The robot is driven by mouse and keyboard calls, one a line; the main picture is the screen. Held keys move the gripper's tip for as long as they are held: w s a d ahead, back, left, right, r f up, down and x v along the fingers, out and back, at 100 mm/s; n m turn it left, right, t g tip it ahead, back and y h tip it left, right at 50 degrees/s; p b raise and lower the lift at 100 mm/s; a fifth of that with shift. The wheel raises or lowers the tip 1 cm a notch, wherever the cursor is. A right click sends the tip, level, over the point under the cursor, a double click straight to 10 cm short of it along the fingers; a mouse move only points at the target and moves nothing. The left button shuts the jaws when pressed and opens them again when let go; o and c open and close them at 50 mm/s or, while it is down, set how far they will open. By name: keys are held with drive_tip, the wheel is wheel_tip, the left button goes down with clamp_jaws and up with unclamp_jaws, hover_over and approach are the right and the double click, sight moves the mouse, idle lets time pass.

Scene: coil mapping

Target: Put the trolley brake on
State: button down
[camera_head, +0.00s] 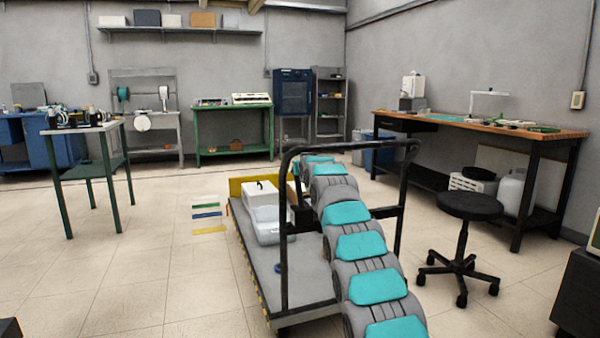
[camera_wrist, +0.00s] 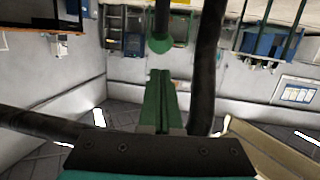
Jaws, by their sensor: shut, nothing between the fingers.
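The trolley (camera_head: 285,275) stands in the middle of the head view, with a grey deck, a yellow end board (camera_head: 236,187) and a black tubular handle frame (camera_head: 284,240). My teal and grey arm reaches over it and through the frame, and its end is hidden there. In the wrist view, which is upside down, the green fingers of my gripper (camera_wrist: 160,73) are shut and empty. Just beyond the tips is a round green knob (camera_wrist: 160,46) on a black rod, possibly the brake lever; I cannot tell whether they touch. A black tube (camera_wrist: 208,70) runs close beside the fingers.
A white box (camera_head: 260,194) and a clear container (camera_head: 268,232) sit on the deck. A black stool (camera_head: 468,206) and a wooden-topped workbench (camera_head: 480,125) stand at right. A small green-legged table (camera_head: 85,165) stands at left.

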drive_tip(key=r+b+v, duration=0.2)
drive_tip(key=v, duration=0.6)
idle(0.4)
drive_tip(key=shift+s, duration=0.2)
drive_tip(key=s+d+f+m+g+h, duration=0.1)
drive_tip(key=s+d+f+g, duration=0.2)
drive_tip(key=s, duration=0.4)
drive_tip(key=s+d+f+g+h, duration=0.1)
drive_tip(key=s+d+f+g, duration=0.15)
drive_tip(key=s+f, duration=0.4)
drive_tip(key=s+d+f+g, duration=0.1)
drive_tip(key=s+f+g, duration=0.3)
drive_tip(key=s, duration=1.4)
drive_tip(key=s+d+f+g+p, duration=0.1)
drive_tip(key=s+f+g, duration=0.3)
drive_tip(key=s+f, duration=0.6)
drive_tip(key=s+d+f+m+g, duration=0.1)
drive_tip(key=s+d+f+g, duration=0.2)
drive_tip(key=s, duration=2.5)
wheel_tip(320, 180, down, 4)
drive_tip(key=shift+s+f+g+h+p, duration=0.2)
drive_tip(key=shift+s+g+h+p, duration=0.1)
drive_tip(key=shift+g+h, duration=0.15)
drive_tip(key=shift+d, duration=0.15)
